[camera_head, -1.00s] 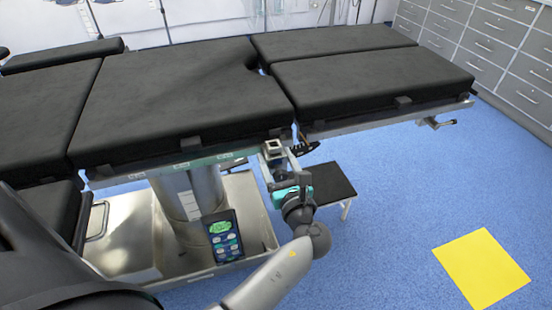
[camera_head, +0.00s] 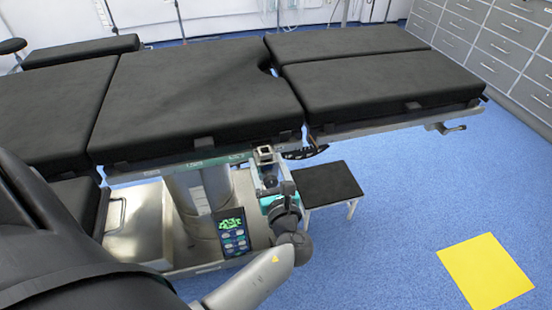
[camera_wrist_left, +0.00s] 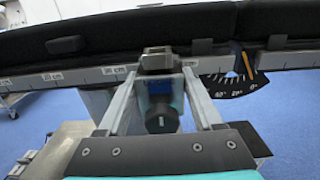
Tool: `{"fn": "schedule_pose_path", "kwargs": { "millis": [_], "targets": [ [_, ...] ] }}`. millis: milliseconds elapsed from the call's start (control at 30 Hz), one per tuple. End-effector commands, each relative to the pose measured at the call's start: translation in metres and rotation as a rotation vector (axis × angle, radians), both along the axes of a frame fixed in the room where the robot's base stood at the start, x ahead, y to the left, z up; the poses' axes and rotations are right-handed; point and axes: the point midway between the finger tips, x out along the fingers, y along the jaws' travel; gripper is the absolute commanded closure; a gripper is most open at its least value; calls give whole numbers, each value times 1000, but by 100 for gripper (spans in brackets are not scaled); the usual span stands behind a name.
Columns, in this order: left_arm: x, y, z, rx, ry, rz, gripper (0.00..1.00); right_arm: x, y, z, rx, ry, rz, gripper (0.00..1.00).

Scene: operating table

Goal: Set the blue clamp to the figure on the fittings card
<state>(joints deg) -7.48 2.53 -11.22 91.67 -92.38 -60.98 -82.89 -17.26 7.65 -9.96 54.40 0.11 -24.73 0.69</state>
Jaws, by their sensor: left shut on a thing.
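The blue clamp (camera_wrist_left: 158,87) shows in the left wrist view below a grey metal block on the table's side rail, with a black round knob (camera_wrist_left: 162,117) in front. My left gripper (camera_head: 268,172) is at the rail below the middle of the table in the head view. Its two fingers (camera_wrist_left: 162,78) stand on either side of the clamp and it is shut on it. In the head view, the gripper and wrist hide most of the clamp; the metal block (camera_head: 264,153) shows above. I see no readable fittings card. My right gripper is not in view.
A black angle scale with an orange pointer (camera_wrist_left: 247,66) hangs on the rail right of the clamp. A handset with a green display (camera_head: 232,232) is at the column base. A black step stool (camera_head: 328,183) stands right of my wrist. A yellow sheet (camera_head: 486,272) lies on the floor.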

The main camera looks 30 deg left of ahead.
Motion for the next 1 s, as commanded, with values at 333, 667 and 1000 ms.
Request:
{"fn": "schedule_pose_path", "kwargs": {
  "millis": [333, 667, 1000],
  "targets": [
    [-28, 25, 2, 5, 5, 4, 100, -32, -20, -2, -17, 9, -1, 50],
    [-50, 44, 1, 4, 0, 5, 100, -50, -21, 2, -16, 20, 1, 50],
    [-49, 44, 1, 3, -1, 5, 21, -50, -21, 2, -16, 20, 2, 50]
  ]
}}
